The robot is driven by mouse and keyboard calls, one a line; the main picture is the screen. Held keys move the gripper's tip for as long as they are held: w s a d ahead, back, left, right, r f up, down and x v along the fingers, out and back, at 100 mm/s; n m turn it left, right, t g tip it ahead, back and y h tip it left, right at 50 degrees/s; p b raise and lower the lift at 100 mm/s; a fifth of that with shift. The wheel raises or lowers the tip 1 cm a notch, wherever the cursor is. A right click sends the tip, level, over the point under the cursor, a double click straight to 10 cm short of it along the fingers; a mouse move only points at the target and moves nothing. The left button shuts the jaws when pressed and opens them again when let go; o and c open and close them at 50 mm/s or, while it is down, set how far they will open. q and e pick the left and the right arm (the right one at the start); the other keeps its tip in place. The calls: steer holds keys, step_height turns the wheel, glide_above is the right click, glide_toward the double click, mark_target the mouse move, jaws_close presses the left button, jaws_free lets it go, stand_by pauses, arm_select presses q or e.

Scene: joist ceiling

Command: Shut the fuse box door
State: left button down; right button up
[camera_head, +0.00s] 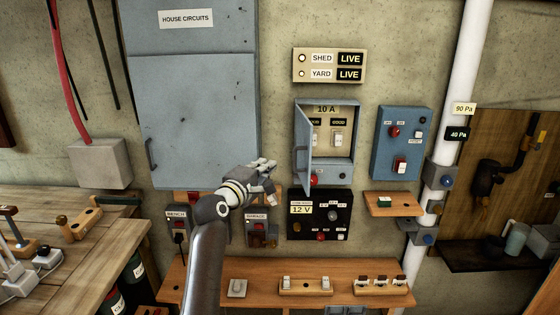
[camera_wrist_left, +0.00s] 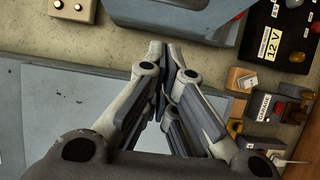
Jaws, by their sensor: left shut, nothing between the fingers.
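The fuse box (camera_head: 342,172) is a small blue-grey wall box marked 10 A, with white switches inside. Its door (camera_head: 302,150) is hinged on the left and stands open, swung out from the wall. In the left wrist view a blue-grey part of the fuse box or its door (camera_wrist_left: 185,15) shows at the top, beyond the fingertips; I cannot tell which. My left gripper (camera_head: 268,168) is shut and empty, left of and slightly below the door. Its closed fingers fill the middle of the wrist view (camera_wrist_left: 166,65). My right gripper is not in view.
A large blue-grey House Circuits cabinet (camera_head: 195,110) is left of the fuse box. A black 12 V panel (camera_head: 337,222) sits just below it, and a Shed/Yard sign (camera_head: 328,65) above. A blue switch box (camera_head: 402,135) is to the right. A wooden shelf (camera_head: 330,298) runs below.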

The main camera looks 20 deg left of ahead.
mark_target(296, 148)
arm_select(q)
steer(key=shift+w+d+p, duration=0.75)
steer(key=shift+w+d, duration=0.9)
steer(key=shift+f, duration=0.1)
